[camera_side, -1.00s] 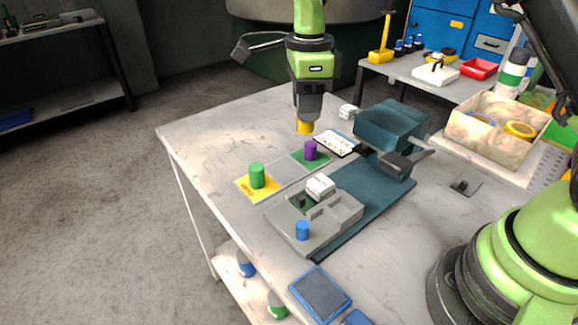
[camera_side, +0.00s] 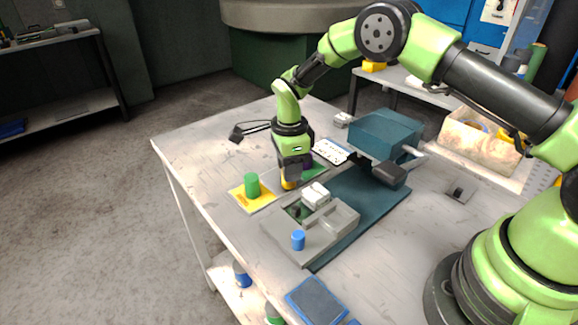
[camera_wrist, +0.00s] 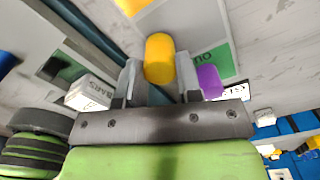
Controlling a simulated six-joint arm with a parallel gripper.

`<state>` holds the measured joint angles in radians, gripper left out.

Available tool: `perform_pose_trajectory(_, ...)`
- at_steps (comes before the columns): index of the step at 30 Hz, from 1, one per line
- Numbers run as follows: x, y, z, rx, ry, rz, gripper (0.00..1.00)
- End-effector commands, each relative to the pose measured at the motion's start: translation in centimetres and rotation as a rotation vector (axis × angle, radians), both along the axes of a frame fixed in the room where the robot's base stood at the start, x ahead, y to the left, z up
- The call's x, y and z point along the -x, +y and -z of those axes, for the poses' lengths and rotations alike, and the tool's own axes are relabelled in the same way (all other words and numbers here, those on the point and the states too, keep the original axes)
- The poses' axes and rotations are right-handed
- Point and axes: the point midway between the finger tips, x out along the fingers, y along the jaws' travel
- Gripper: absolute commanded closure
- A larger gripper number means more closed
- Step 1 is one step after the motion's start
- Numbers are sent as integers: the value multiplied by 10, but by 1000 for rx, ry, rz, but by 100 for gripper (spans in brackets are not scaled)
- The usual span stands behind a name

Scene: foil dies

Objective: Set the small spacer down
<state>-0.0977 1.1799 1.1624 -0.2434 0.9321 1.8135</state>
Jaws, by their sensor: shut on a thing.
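My gripper (camera_side: 289,179) is shut on a yellow cylinder (camera_wrist: 159,58), which I take to be the small spacer. Its lower end (camera_side: 287,185) shows below the fingers in the side view. It is low over the grey strip between a yellow card (camera_side: 250,201) and a green card (camera_side: 319,170). I cannot tell whether it touches the strip. A green cylinder (camera_side: 251,186) stands on the yellow card. A purple cylinder (camera_wrist: 208,82) is beside my right finger in the wrist view, by the green card; in the side view my gripper mostly hides it.
A grey tray (camera_side: 335,222) in front holds a white block (camera_side: 316,194) and a blue cylinder (camera_side: 298,240). A teal press (camera_side: 385,135) on its base stands to the right. A white card (camera_side: 330,152) lies behind.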

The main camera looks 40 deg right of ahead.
Motion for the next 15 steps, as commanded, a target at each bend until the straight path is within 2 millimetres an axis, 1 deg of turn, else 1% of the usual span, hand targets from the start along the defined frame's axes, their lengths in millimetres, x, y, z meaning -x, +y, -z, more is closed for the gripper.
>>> perform_pose_trajectory(12,0,0,6,0,0,1,100)
perform_pose_trajectory(13,0,0,6,0,0,1,61)
perform_pose_trajectory(14,0,0,6,0,0,1,54)
perform_pose_trajectory(15,0,0,6,0,0,1,45)
